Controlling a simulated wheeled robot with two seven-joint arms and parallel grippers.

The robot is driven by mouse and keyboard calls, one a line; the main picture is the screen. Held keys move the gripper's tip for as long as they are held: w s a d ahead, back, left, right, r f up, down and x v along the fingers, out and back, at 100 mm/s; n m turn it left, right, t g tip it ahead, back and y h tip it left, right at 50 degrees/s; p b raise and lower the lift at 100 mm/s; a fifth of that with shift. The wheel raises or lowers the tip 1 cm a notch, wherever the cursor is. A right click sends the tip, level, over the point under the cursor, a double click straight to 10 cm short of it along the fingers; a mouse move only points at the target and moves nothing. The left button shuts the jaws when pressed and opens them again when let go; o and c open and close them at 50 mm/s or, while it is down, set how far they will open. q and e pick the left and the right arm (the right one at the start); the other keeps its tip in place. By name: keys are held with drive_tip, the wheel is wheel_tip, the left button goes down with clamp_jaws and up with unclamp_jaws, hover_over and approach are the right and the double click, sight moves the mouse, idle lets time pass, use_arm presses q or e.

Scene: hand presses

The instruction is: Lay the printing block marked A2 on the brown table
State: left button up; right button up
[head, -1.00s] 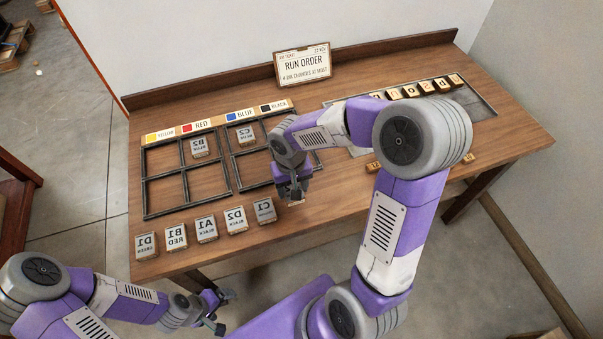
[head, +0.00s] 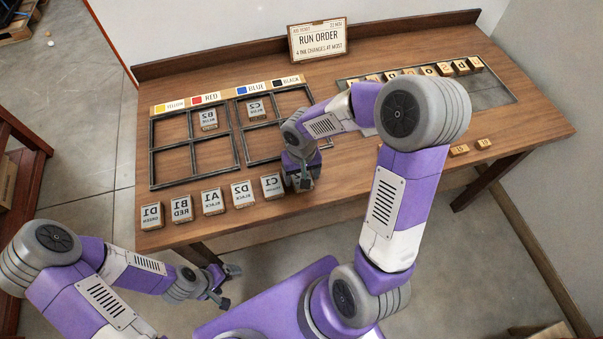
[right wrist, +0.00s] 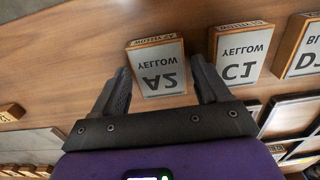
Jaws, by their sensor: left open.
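The A2 block (right wrist: 158,72), with a grey face marked A2 YELLOW and a wooden edge, sits between the two fingers of my right gripper (right wrist: 162,76) in the right wrist view. In the head view my right gripper (head: 303,184) is low over the front of the brown table (head: 340,190), just right of the C1 block (head: 272,186), and hides A2. I cannot tell whether A2 touches the wood. My left gripper (head: 231,286) is open and empty, in front of the table and below its edge.
Blocks D1 (head: 151,215), B1 (head: 181,208), A1 (head: 212,201) and D2 (head: 243,194) continue the row left of C1. Two dark frames behind hold B2 (head: 208,118) and C2 (head: 255,108). A run order sign (head: 318,40) stands behind. Small letter blocks (head: 443,69) lie at right.

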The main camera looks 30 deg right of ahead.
drive_tip(key=shift+o, duration=0.5)
drive_tip(key=shift+r, duration=0.2)
wheel_tip(320, 180, up, 12)
drive_tip(key=p, duration=0.4)
